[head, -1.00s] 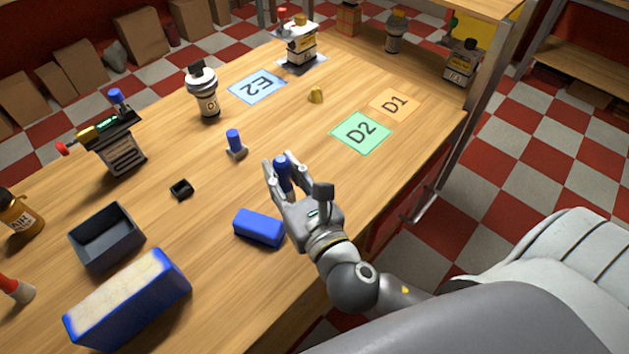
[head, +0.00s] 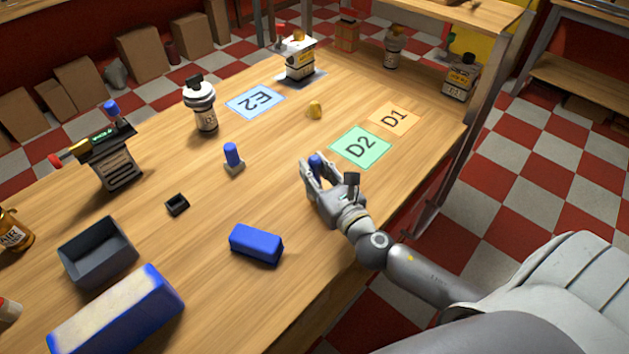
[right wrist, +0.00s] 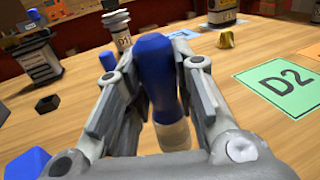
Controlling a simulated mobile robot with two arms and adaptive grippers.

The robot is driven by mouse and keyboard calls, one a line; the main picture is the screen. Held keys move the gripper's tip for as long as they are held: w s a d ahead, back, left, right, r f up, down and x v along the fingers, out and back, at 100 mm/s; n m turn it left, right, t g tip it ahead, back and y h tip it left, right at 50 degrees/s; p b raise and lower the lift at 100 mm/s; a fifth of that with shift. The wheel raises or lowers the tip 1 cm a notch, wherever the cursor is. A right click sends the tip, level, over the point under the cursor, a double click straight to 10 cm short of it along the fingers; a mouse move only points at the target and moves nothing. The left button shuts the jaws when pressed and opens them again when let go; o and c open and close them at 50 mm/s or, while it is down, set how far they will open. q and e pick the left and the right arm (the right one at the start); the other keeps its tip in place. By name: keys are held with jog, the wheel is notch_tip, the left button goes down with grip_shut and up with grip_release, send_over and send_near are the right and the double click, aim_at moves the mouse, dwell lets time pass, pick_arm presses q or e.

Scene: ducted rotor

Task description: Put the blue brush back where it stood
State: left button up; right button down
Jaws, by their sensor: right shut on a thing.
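My right gripper (head: 320,180) is shut on the blue brush (head: 316,166) near the table's right edge, on the near side of the D2 mat. In the right wrist view the brush (right wrist: 160,75) stands nearly upright between the fingers, its blue part up and its pale lower part partly hidden. I cannot tell whether its lower end touches the table. A similar blue-topped piece (head: 232,154) stands in a small grey base to the left. The green D2 mat (head: 360,147) is bare. My left gripper is not in view.
A blue block (head: 256,244) lies in front, with a small black holder (head: 177,204) and a grey open box (head: 98,254) to its left. A yellow piece (head: 314,109) is behind my gripper. The orange D1 mat (head: 395,118) and blue E2 mat (head: 255,101) are bare.

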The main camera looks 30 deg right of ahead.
notch_tip(320, 180, down, 3)
jog(key=shift+a+r+b, duration=0.1)
jog(key=shift+b, duration=0.3)
jog(key=shift+s, duration=0.1)
jog(key=shift+f, duration=0.25)
jog(key=c, duration=1.2)
grip_release()
jog(key=shift+r, duration=0.1)
jog(key=shift+r, duration=0.1)
